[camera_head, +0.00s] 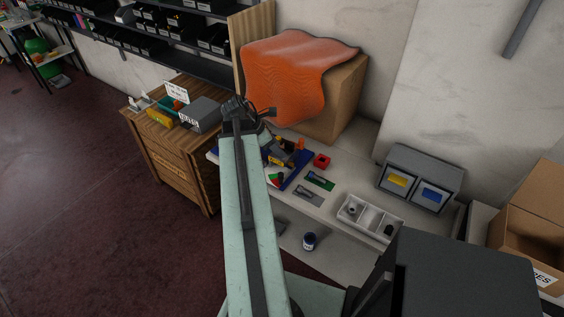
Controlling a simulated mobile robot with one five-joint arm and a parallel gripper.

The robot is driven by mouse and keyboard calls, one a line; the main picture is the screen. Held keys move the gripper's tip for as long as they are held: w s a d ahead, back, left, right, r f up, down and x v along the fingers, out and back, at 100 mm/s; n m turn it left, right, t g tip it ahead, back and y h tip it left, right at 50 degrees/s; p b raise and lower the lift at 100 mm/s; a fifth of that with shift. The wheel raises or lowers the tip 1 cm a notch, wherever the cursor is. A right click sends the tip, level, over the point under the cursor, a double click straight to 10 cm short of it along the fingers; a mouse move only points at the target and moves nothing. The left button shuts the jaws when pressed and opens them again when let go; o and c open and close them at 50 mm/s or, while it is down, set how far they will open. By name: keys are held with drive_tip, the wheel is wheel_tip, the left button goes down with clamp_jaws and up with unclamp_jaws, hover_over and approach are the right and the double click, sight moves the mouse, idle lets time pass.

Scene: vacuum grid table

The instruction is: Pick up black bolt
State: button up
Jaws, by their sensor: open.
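I see two small dark, bolt-like pieces on the white table. One lies on a green plate (325,184) and the other on a grey plate (308,199) just in front of it. They are too small to tell which is the black bolt. My gripper (262,112) is at the far end of my pale green arm, above the table's left back part, near the orange cloth. It is open, small and dark in this view. It is well apart from both plates, to their upper left. My arm hides part of the table's left side.
A white divided tray (369,215) stands right of the plates. A red block (321,160) and a blue board with parts (296,171) are near. Behind are a box under an orange cloth (290,70) and a grey bin unit (424,173).

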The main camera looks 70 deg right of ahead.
drive_tip(key=shift+s+d+f, duration=0.15)
drive_tip(key=shift+f, duration=0.3)
drive_tip(key=shift+r, duration=0.15)
clamp_jaws()
drive_tip(key=shift+r+p, duration=0.15)
drive_tip(key=shift+p, duration=0.15)
